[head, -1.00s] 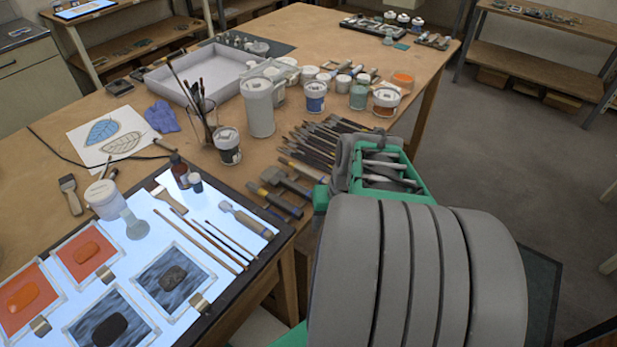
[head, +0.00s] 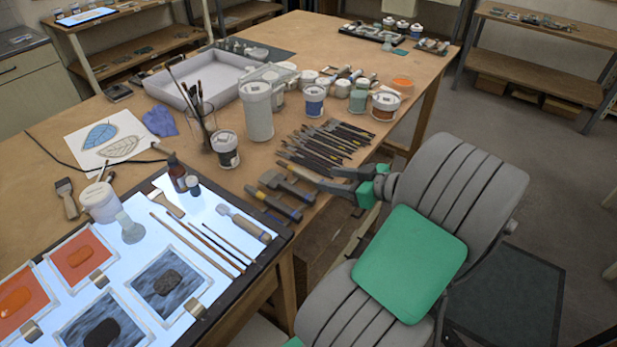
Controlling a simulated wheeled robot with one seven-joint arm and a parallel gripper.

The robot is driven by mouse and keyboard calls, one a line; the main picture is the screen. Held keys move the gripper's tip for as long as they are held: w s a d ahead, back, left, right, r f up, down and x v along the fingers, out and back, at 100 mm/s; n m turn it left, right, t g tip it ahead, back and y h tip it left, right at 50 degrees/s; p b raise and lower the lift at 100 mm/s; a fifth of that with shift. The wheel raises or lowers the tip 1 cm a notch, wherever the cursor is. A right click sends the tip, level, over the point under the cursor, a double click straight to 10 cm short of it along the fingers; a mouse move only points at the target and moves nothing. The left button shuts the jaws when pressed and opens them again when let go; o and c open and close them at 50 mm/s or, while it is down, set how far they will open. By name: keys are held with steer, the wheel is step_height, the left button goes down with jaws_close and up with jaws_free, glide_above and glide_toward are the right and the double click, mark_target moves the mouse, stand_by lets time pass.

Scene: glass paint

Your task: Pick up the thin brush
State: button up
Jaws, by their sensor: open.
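Several slim brushes lie on the lit panel (head: 150,222) at lower left: a longer brush (head: 192,243) and, to its right, two thinner ones, a thin brush (head: 215,248) and a shorter thin brush (head: 229,243). I cannot tell which one the task means. My gripper (head: 322,178) is open and empty of anything I can see. Its dark fingers point left, over or beside the table's right edge, close to the flat brushes. It is well to the upper right of the thin brushes, apart from them.
A row of dark-handled tools (head: 325,142) and flat wide brushes (head: 288,190) lie near my gripper. A flat scraper-like tool (head: 243,222) lies right of the thin brushes. A jar of brushes (head: 203,125), a labelled jar (head: 225,150) and a tall white container (head: 257,112) stand behind.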

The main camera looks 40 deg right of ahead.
mark_target(310, 176)
steer(key=p+x, duration=0.2)
steer(key=x, duration=0.3)
steer(key=shift+w, duration=0.35)
steer(key=shift+w+a+f, duration=0.15)
steer(key=shift+w+f, duration=0.15)
steer(key=shift+w, duration=0.05)
steer(key=shift+c, duration=0.4)
jaws_close()
